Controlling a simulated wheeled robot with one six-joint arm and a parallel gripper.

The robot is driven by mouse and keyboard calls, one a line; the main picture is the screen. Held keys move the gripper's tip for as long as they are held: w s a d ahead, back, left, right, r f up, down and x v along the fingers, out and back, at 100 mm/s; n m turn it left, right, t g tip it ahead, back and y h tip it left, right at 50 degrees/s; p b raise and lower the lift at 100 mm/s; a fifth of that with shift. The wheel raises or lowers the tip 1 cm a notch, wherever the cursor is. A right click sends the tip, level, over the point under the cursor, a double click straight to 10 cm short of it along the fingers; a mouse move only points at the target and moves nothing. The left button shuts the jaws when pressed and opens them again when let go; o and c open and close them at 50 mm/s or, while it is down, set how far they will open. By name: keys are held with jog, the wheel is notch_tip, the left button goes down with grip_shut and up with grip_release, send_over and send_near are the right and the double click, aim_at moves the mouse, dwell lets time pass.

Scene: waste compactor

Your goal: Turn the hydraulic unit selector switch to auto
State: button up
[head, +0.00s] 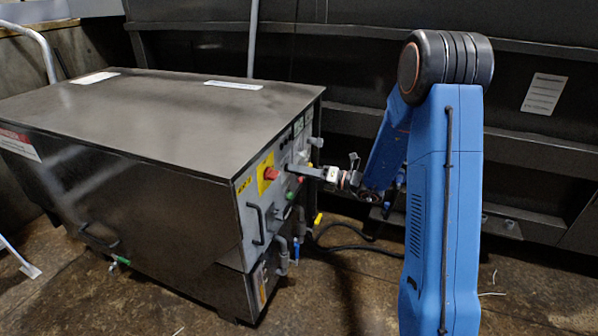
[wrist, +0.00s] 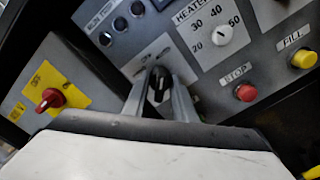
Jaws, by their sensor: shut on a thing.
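The hydraulic unit (head: 150,130) is a dark metal cabinet with a grey control panel on its right side. In the wrist view the black selector switch (wrist: 158,84) sits on a grey plate in the middle of the panel. My gripper (wrist: 160,95) has its two fingers on either side of the switch knob and is shut on it. The plate's lettering is partly hidden and too small to read. In the head view my gripper (head: 300,168) reaches the panel from the right, and the switch is hidden there.
A red rotary switch on a yellow plate (wrist: 50,98) is at left. A white heater dial (wrist: 222,35), red stop button (wrist: 246,92) and yellow fill button (wrist: 303,59) are at right. A cable (head: 345,238) lies on the floor beside the cabinet.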

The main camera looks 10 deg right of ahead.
jog(key=o, duration=0.7)
jog(key=shift+d, duration=0.1)
jog(key=v, duration=1.7)
jog(key=shift+s+d, duration=0.1)
jog(key=shift+s, duration=0.05)
